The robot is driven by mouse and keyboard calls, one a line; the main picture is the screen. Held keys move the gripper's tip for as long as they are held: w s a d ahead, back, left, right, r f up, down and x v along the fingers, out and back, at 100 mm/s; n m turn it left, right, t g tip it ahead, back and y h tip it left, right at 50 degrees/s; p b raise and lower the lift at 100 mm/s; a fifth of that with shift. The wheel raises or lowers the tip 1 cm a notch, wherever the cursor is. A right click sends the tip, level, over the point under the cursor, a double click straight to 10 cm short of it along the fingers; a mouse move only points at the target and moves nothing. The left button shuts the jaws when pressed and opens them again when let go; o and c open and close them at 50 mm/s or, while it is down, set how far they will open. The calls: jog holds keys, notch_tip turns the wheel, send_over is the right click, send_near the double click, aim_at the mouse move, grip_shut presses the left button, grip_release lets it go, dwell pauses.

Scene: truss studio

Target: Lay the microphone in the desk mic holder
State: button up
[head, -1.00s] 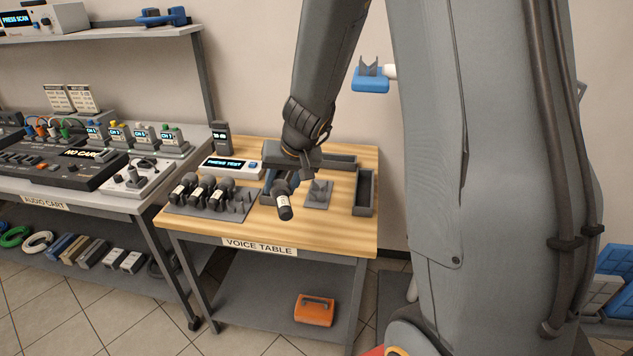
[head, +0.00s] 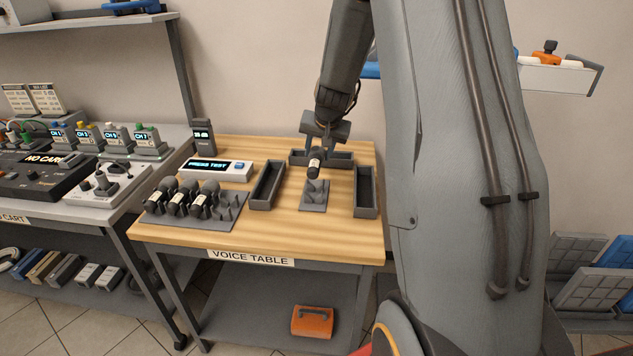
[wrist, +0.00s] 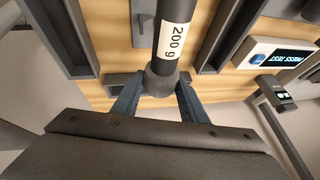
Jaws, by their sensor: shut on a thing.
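The microphone (head: 315,165) is dark with a white label. My gripper (head: 318,146) is shut on it, and it hangs tilted just above the back of the desk mic holder. In the wrist view the microphone (wrist: 174,38) shows a "200 g" label, and its rounded dark head lies between the blue fingers of my gripper (wrist: 158,92). The desk mic holder (head: 313,205) is a small grey base with upright prongs, standing on the wooden voice table (head: 225,228). Whether the microphone touches the prongs is hard to tell.
Several mic slots are in a grey rack (head: 222,220) at left, with three microphones (head: 183,198) lying in it. Grey trays stand left (head: 266,185), right (head: 366,192) and behind (head: 343,160) the holder. A PRESS TEST box (head: 216,169) is at the back left. The table's front is clear.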

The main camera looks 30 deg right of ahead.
jog(key=shift+f+b, duration=1.7)
jog(key=shift+f, duration=1.85)
jog(key=shift+f, duration=0.2)
jog(key=o, duration=1.3)
jog(key=shift+r, duration=0.1)
